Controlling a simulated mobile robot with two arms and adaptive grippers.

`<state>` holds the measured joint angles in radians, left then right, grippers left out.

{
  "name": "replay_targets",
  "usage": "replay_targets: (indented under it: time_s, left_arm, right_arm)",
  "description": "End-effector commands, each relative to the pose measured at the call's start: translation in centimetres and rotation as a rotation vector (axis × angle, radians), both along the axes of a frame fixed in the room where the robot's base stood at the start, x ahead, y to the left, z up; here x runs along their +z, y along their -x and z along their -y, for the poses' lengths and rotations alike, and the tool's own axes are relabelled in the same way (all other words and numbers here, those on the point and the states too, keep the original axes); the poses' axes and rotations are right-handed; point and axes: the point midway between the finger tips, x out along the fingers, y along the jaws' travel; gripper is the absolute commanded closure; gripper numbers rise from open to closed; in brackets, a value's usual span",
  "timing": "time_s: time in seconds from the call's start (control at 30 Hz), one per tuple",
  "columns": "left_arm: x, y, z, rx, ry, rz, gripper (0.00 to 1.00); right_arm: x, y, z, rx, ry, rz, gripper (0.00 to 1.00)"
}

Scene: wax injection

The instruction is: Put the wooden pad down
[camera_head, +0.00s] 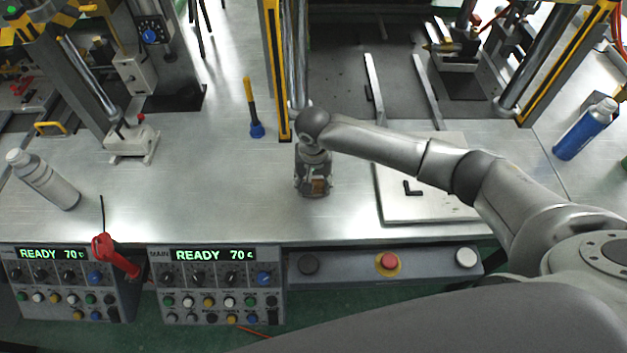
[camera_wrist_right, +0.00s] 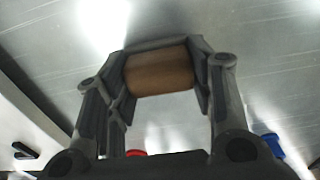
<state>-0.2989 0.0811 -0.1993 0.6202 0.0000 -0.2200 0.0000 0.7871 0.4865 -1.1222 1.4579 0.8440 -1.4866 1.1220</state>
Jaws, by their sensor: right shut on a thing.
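The wooden pad (camera_wrist_right: 160,73) is a small brown block between the fingers of my right gripper (camera_wrist_right: 158,75) in the right wrist view. The gripper is shut on it, with a finger against each side. In the head view the right gripper (camera_head: 314,188) points down over the bare metal table (camera_head: 220,185), left of a pale square plate. I cannot tell whether the pad touches the table. My left gripper is not in view.
The pale plate (camera_head: 430,205) with a black L-shaped mark lies to the right. Two control boxes (camera_head: 215,285) and a button panel (camera_head: 385,264) line the front edge. The table left of the gripper is clear.

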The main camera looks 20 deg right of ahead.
Motion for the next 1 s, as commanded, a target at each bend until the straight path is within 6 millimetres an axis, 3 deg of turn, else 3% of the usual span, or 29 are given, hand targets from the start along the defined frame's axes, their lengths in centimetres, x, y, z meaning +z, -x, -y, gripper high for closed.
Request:
replay_targets:
  time_s: [0.1, 0.13, 0.3, 0.73, 0.87, 1.0]
  left_arm:
    - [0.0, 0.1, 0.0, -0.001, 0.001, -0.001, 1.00]
    - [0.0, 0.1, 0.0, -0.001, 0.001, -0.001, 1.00]
    - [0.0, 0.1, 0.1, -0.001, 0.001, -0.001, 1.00]
    - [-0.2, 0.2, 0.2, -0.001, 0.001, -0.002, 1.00]
    - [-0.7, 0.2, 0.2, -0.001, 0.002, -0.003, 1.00]
    - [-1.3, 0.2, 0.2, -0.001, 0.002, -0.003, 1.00]
  right_arm:
    - [-0.3, 0.0, 0.0, -0.001, 0.000, -0.001, 0.81]
    - [-0.3, 0.0, 0.0, -0.001, 0.000, -0.001, 0.49]
    - [-0.3, 0.0, 0.0, -0.001, 0.000, -0.001, 0.29]
    - [0.6, -0.1, 0.0, 0.000, -0.002, 0.003, 0.29]
    - [2.5, 0.1, 0.0, -0.001, -0.002, 0.004, 0.29]
    - [5.7, 0.2, -0.2, 0.000, -0.003, 0.006, 0.29]
